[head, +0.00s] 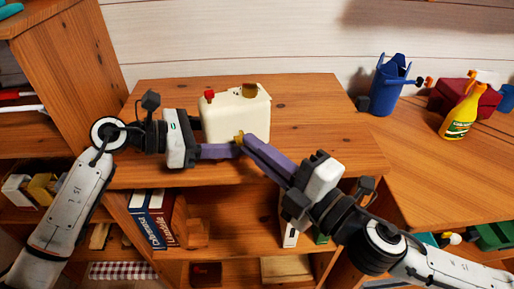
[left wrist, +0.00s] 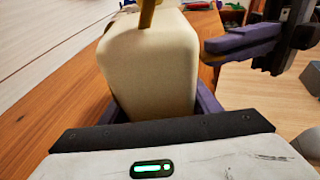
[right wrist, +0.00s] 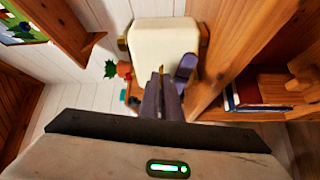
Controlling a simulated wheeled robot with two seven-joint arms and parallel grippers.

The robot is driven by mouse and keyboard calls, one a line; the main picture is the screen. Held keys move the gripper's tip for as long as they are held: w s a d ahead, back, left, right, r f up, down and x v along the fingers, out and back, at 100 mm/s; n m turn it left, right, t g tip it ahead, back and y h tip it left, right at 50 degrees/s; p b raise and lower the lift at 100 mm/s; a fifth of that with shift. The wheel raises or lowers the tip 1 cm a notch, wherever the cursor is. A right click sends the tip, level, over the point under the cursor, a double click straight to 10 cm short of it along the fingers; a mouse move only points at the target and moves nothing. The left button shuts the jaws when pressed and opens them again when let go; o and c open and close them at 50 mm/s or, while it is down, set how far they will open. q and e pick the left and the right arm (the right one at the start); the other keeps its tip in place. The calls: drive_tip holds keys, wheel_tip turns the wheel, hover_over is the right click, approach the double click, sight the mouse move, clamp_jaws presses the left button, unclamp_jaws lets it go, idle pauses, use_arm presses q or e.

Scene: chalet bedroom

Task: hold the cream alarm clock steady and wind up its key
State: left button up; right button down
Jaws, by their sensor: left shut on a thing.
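The cream alarm clock (head: 236,117) stands upright on the wooden cabinet top, with a red knob (head: 209,96) and a brass piece (head: 250,90) on top. My left gripper (head: 222,149) is shut on the clock; one purple finger shows along its near side in the head view. In the left wrist view the clock (left wrist: 150,70) sits between its fingers. The brass key (head: 239,137) is on the clock's near side. My right gripper (head: 246,142) has its fingertips at the key, fingers close together; whether they grip it is unclear. The key also shows in the right wrist view (right wrist: 161,70).
The wooden top (head: 310,110) is clear right of the clock. Books (head: 150,218) fill part of the shelf below. A wooden side panel (head: 75,50) rises at left.

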drive_tip(key=c, duration=2)
unclamp_jaws()
drive_tip(key=shift+v, duration=6.05)
use_arm(q)
drive_tip(key=o, duration=0.9)
